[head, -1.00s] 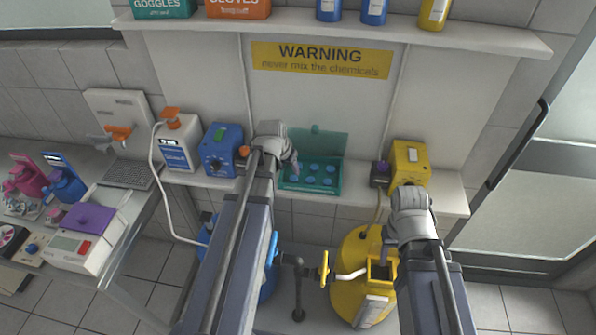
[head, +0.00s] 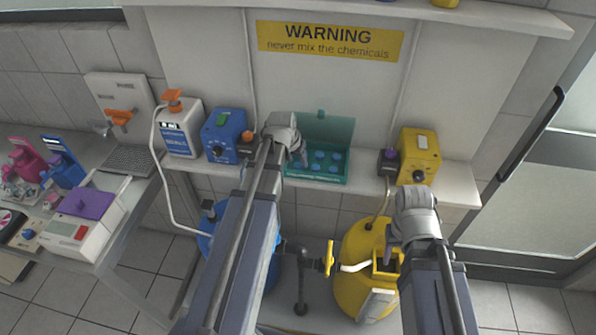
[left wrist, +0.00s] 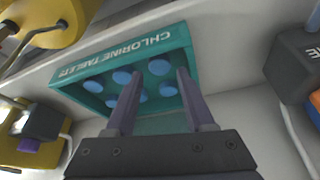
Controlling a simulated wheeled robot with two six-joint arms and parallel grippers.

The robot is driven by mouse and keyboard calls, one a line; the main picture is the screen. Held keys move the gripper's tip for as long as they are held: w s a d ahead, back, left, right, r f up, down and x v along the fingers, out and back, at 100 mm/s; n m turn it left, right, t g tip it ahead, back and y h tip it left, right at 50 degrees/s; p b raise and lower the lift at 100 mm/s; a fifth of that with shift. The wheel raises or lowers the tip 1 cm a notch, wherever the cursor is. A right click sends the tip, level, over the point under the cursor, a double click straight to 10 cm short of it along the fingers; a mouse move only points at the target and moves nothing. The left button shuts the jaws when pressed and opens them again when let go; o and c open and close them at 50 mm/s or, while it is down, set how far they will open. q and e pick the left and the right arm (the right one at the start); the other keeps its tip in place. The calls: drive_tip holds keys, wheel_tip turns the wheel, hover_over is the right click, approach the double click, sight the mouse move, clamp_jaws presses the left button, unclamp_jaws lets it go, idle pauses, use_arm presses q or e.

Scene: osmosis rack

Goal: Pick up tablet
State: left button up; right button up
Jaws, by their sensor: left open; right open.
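Several blue round tablets (head: 319,155) lie in an open teal box (head: 343,180) on the bench shelf, its lid raised at the back. In the left wrist view the box (left wrist: 187,32) reads "CHLORINE TABLETS", and the tablets (left wrist: 159,67) show between and beside my fingers. My left gripper (left wrist: 160,74) is open and empty, its fingertips pointing at the tablets; the gap to them cannot be judged. In the head view my left gripper (head: 302,156) is at the box's left side, mostly hidden by its wrist. My right gripper (head: 389,236) is mostly hidden by its wrist, over the yellow tank.
A blue device (head: 222,137) stands left of the box and a yellow device (head: 418,157) right of it. A yellow tank (head: 362,250) and a blue tank (head: 207,243) stand below the shelf. A side table (head: 125,225) with instruments is at the left.

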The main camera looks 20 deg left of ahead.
use_arm(q)
drive_tip(key=shift+b+x, duration=0.6)
drive_tip(key=shift+x, duration=0.6)
drive_tip(key=shift+r, duration=0.1)
clamp_jaws()
